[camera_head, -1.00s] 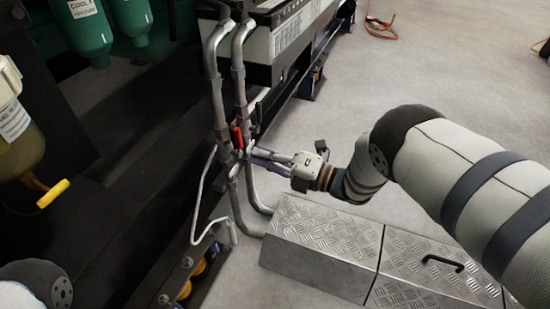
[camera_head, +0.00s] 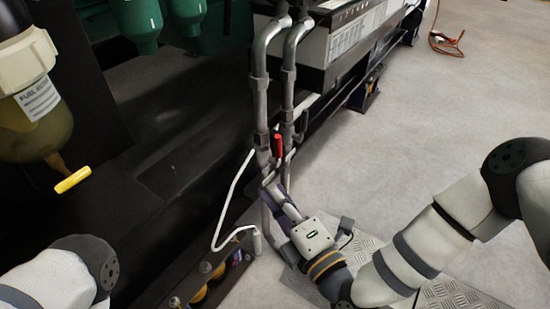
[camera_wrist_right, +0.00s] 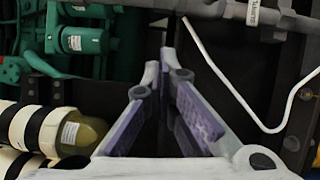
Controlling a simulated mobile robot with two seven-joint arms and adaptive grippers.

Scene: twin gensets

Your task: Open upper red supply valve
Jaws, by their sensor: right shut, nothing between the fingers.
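The red valve handle (camera_head: 278,146) stands upright against the right of two grey vertical pipes in the head view. My right gripper (camera_head: 272,186) is just below this handle, in front of the pipes, with its fingers pointing up and left. Its fingers are shut with nothing between them; whether they touch the pipes I cannot tell. In the wrist view the right gripper's purple-padded fingers (camera_wrist_right: 160,68) point up toward a dark gap below a grey labelled pipe (camera_wrist_right: 250,14). The red handle does not show there. My left gripper is out of view.
A thin white bent tube (camera_head: 232,200) runs left of the pipes. A fuel filter bowl (camera_head: 38,110) with a yellow lever (camera_head: 72,180) is at the left. Open floor (camera_head: 440,130) is at the right.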

